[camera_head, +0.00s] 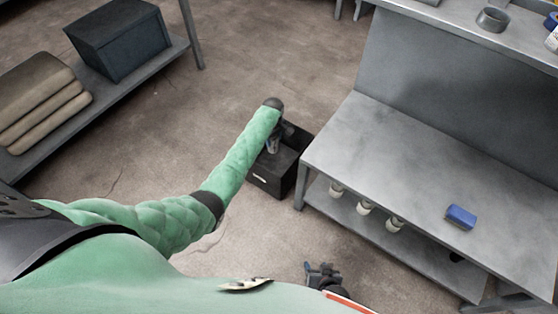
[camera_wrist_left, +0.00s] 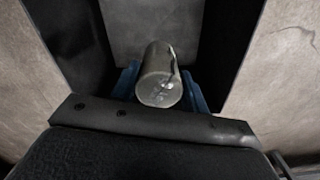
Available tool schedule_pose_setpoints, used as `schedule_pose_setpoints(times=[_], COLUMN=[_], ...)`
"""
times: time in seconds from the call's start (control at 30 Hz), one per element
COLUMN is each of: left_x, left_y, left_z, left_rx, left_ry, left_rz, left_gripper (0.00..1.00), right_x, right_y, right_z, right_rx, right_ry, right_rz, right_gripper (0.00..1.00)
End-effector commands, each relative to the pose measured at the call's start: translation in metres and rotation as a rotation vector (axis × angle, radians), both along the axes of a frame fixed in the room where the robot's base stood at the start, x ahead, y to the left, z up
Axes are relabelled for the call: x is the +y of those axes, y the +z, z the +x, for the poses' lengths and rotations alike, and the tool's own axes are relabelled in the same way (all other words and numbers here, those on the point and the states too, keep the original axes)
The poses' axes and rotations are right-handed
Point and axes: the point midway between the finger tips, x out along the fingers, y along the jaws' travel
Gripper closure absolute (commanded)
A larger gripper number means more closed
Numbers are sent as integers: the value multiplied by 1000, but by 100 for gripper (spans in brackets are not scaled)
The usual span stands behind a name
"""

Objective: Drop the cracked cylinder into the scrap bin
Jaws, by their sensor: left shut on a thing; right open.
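The cracked cylinder (camera_wrist_left: 156,78) is a grey metal cylinder with a dark jagged crack down one side, seen in the left wrist view. My left gripper (camera_wrist_left: 158,86) is shut on it, with a blue finger on each side. The dark walls of the scrap bin (camera_wrist_left: 75,40) surround the cylinder in that view, with a grey surface beyond it. In the head view the black scrap bin (camera_head: 268,180) stands on the floor, and my left gripper (camera_head: 272,146) is over its opening; the cylinder is hidden there. My right gripper (camera_head: 322,272) is open and empty at the bottom.
At the left a low shelf (camera_head: 140,82) holds a dark box (camera_head: 118,40) and stacked tan sacks (camera_head: 38,98).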

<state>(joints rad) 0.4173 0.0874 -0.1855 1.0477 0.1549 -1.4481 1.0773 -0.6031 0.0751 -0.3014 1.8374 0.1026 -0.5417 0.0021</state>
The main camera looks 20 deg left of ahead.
Motion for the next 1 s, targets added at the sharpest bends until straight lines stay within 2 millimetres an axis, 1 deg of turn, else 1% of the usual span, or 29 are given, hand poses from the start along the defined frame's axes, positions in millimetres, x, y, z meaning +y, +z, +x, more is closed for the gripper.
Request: schedule_pose_setpoints(times=[0.17, 0.2, 0.3, 0.53, 0.67, 0.77, 1.0], left_x=[0, 0, 0, 0, 0, -1, 0], left_y=[1, 1, 1, 0, 5, 16, 54], left_z=[1, 1, 1, 0, 0, 0, 0], left_rx=[-1, -1, -1, 1, -1, -2, -2], left_ry=[0, 0, 0, 0, 0, -1, 0], left_rz=[0, 0, -1, 0, -1, -1, -1], left_gripper=[92, 47, 30, 30, 30, 30, 30], right_x=[0, 0, 0, 0, 1, 1, 2], right_y=[0, 0, 0, 0, 2, 5, 13], right_z=[0, 0, 0, 0, 0, 0, 0], right_rx=[0, 0, 0, 0, 0, 1, 1], right_ry=[0, 0, 0, 0, 1, 0, 1], right_rz=[0, 0, 0, 0, 1, 1, 3], right_gripper=[48, 48, 48, 48, 48, 48, 48])
